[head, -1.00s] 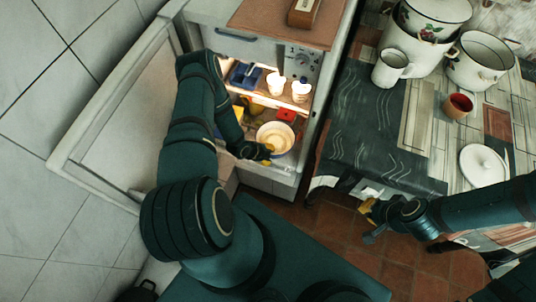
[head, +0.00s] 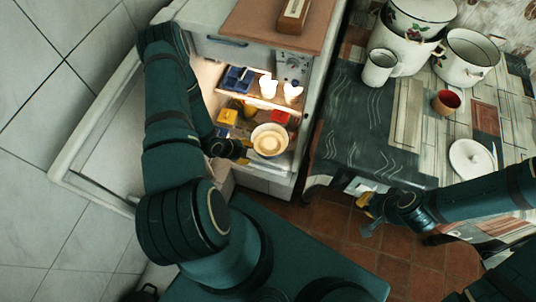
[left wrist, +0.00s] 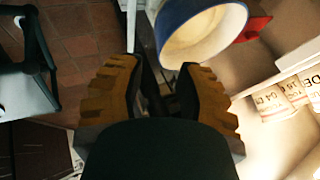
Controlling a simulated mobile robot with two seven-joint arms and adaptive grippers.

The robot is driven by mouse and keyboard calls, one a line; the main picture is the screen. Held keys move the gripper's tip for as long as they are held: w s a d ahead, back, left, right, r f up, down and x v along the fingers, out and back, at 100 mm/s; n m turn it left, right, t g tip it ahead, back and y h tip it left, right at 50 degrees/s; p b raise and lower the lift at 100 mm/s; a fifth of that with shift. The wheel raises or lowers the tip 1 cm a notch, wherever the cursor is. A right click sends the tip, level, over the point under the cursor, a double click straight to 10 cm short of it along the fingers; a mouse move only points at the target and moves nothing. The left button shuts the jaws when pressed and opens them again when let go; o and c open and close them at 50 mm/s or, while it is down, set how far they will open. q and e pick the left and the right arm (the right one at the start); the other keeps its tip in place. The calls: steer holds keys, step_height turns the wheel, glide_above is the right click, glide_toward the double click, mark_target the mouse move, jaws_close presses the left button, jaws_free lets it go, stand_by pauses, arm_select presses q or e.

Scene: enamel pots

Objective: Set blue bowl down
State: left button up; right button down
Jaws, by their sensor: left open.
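The blue bowl (head: 269,141) stands upright, open side up, on the lower shelf inside the open fridge, near its front edge. In the left wrist view the bowl (left wrist: 200,32) shows a blue outside and a cream inside, just beyond the fingertips. My left gripper (head: 242,152) is at the bowl's left side. Its yellow-padded fingers (left wrist: 161,70) are spread, with nothing between them. My right gripper (head: 364,201) is away from the bowl, by the table's front edge; its fingers are too small to read.
White cups (head: 267,87) stand on the shelf above. A yellow item (head: 228,117) and a red item (head: 280,118) are behind the bowl. The open fridge door (head: 95,135) is at left. The table at right holds enamel pots (head: 467,57), a mug (head: 380,66) and a white lid (head: 472,162).

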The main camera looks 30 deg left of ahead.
arm_select(q)
steer(key=w+d+r+n+g, duration=0.1)
steer(key=w+d+r+n, duration=0.3)
steer(key=d+r+n, duration=0.55)
steer(key=s+d+r+n+g, duration=0.1)
steer(key=s+d+r+n, duration=0.1)
steer(key=d, duration=0.4)
steer(key=s+d+r+n+g, duration=0.1)
steer(key=s+d+r+n, duration=0.2)
steer(key=d+r+n, duration=0.2)
steer(key=d+n, duration=0.1)
steer(key=d, duration=0.1)
steer(key=shift+s+d+r+g, duration=0.15)
steer(key=shift+s+d+g, duration=0.15)
steer(key=shift+g, duration=0.1)
steer(key=shift+s+f+b, duration=0.15)
steer(key=shift+f+b, duration=0.4)
steer(key=shift+f, duration=0.05)
